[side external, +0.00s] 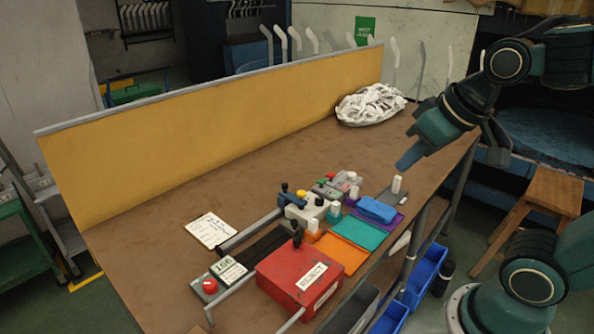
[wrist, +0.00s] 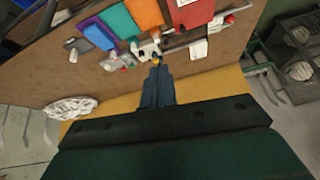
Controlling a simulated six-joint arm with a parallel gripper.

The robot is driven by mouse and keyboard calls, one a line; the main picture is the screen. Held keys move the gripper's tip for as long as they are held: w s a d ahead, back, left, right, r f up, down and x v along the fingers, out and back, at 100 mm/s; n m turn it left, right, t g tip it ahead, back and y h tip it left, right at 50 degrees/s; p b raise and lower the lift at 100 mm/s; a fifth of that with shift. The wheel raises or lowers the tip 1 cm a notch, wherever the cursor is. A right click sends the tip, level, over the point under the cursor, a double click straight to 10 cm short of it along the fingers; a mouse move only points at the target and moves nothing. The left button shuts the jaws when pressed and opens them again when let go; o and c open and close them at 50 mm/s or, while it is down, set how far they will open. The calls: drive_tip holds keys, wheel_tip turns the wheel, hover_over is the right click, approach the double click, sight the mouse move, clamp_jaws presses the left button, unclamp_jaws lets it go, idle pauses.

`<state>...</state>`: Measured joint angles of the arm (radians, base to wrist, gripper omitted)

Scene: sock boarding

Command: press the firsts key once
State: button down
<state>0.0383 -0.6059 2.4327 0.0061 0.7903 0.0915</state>
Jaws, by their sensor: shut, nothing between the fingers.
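A grey unit (side external: 330,188) with small red and green tops stands at the middle of the bench in the side view; it also shows in the wrist view (wrist: 117,63). I cannot read a label on any key, so I cannot tell which is the firsts key. My gripper (side external: 408,162) is shut and empty, above the bench's right side, apart from both units. Its fingers (wrist: 157,75) point toward the cream unit in the wrist view.
A red REJECT box (side external: 300,278), a small display (side external: 228,270) and a red knob (side external: 210,286) are at the near end. White socks (side external: 370,104) heap at the far end. A yellow panel (side external: 215,130) walls the back.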

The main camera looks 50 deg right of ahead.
drive_tip(key=w+d+m, duration=0.3)
drive_tip(key=w, duration=0.7)
drive_tip(key=m+t+h, duration=0.2)
drive_tip(key=m+h, duration=0.1)
drive_tip(key=m, duration=0.6)
hover_over(323, 182)
wheel_tip(323, 182, down, 16)
drive_tip(key=shift+f, duration=0.1)
drive_tip(key=shift+s+f, duration=0.1)
drive_tip(key=shift+a+f, duration=0.1)
drive_tip(key=shift+f, duration=4.2)
